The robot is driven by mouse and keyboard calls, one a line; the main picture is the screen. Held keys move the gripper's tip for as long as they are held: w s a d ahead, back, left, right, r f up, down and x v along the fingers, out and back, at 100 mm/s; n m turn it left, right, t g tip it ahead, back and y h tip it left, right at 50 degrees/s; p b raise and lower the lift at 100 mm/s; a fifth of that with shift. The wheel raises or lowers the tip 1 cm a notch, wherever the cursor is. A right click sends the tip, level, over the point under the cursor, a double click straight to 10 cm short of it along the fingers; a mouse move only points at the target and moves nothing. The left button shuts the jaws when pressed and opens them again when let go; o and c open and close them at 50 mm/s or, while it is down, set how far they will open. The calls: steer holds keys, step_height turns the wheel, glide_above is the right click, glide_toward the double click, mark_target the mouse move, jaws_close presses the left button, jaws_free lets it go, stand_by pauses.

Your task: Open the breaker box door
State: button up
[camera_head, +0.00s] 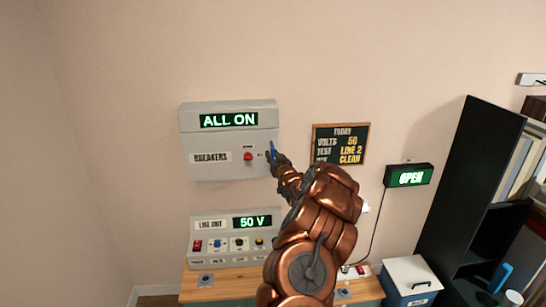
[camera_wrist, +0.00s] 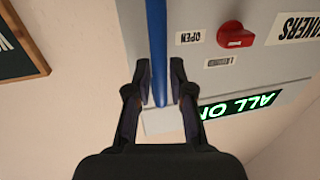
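The grey breaker box (camera_head: 225,167) hangs on the wall in the head view, with a lit "ALL ON" display at its top. Its door looks shut. A red knob (camera_head: 248,156) sits on its front; it also shows in the wrist view (camera_wrist: 234,35), pointing toward a label, with an "OPEN" label beside it. A blue bar handle (camera_head: 272,150) stands at the box's right edge. In the wrist view the handle (camera_wrist: 157,50) runs between the two fingertips of my gripper (camera_wrist: 159,92). Whether both fingers touch the bar is unclear. My arm hides part of the box's right side.
A line unit (camera_head: 225,257) reading "50 V" stands below on a wooden bench (camera_head: 240,285). A chalkboard sign (camera_head: 341,144) and a lit "OPEN" sign (camera_head: 409,177) are to the right, before a black shelf (camera_head: 462,190). The wall left of the box is clear.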

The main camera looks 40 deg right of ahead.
jaws_close()
stand_by(0.4)
